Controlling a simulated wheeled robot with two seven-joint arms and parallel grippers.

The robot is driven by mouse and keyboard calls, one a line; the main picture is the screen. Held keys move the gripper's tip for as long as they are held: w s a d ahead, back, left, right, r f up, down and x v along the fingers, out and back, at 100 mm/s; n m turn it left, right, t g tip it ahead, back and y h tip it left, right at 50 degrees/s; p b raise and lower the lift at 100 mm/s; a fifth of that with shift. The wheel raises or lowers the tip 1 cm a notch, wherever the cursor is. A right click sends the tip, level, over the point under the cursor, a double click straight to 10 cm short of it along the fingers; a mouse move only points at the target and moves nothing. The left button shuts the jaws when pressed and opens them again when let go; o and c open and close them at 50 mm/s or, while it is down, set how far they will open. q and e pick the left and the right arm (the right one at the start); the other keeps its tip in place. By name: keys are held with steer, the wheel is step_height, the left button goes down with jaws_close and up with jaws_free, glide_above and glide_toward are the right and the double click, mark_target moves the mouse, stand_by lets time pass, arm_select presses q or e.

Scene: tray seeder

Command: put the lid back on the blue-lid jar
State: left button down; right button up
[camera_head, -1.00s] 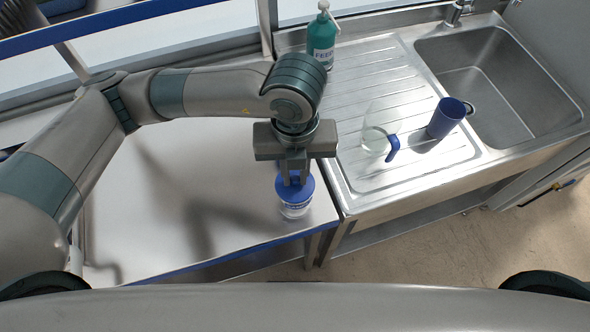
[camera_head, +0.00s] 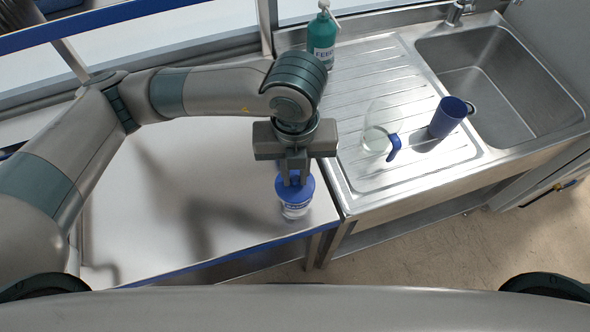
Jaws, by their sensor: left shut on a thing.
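The jar (camera_head: 296,210) is clear with a blue-and-white label and stands upright near the right front corner of the grey table. The blue lid (camera_head: 296,192) is at the top of the jar, and my left gripper (camera_head: 294,179) is shut on it from above. The lid looks level over the jar's mouth. From this angle I cannot tell whether it is seated or slightly above the rim. The fingers hide part of the lid. My right gripper is not in view.
The table (camera_head: 160,225) is otherwise clear. To the right, a steel drainer holds a clear jug with a blue handle (camera_head: 393,147), a blue cup (camera_head: 447,117) and a green FEED bottle (camera_head: 322,42). A sink (camera_head: 500,85) lies beyond.

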arm_select(q)
steer(key=shift+b, duration=0.35)
stand_by(0.3)
stand_by(0.4)
steer(key=c, duration=1.1)
jaws_free()
steer(key=shift+r+p, duration=1.75)
steer(key=shift+r, duration=1.7)
jaws_close()
steer(key=shift+f+b, duration=2.7)
steer(key=shift+b, duration=0.15)
